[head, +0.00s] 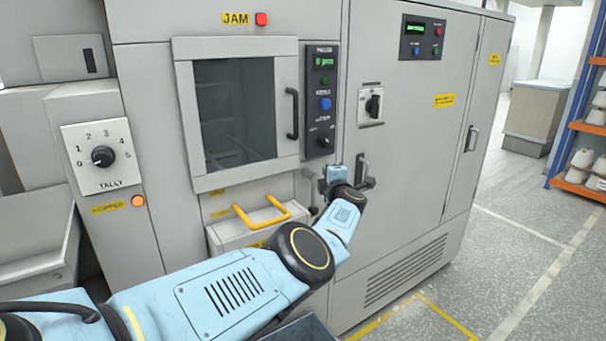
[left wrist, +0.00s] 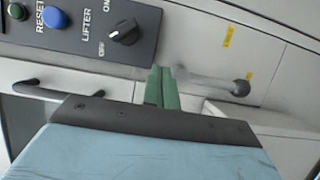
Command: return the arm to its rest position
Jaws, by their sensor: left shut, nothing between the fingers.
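My left arm is light blue and reaches from the lower left of the head view toward the grey machine. My left gripper (head: 331,176) is in front of the machine, below the black control panel (head: 320,100). In the left wrist view its green fingers (left wrist: 161,88) are together, with nothing between them. A pale lever with a dark knob (left wrist: 240,88) shows just right of the fingertips; I cannot tell whether they touch. The LIFTER switch (left wrist: 124,32) is above and left of the fingers. My right gripper is not in view.
A window door (head: 238,105) with a dark handle (head: 292,113) is left of the panel. A yellow handle (head: 262,213) sticks out below it. Open floor (head: 520,260) lies at the right, before shelves (head: 590,125).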

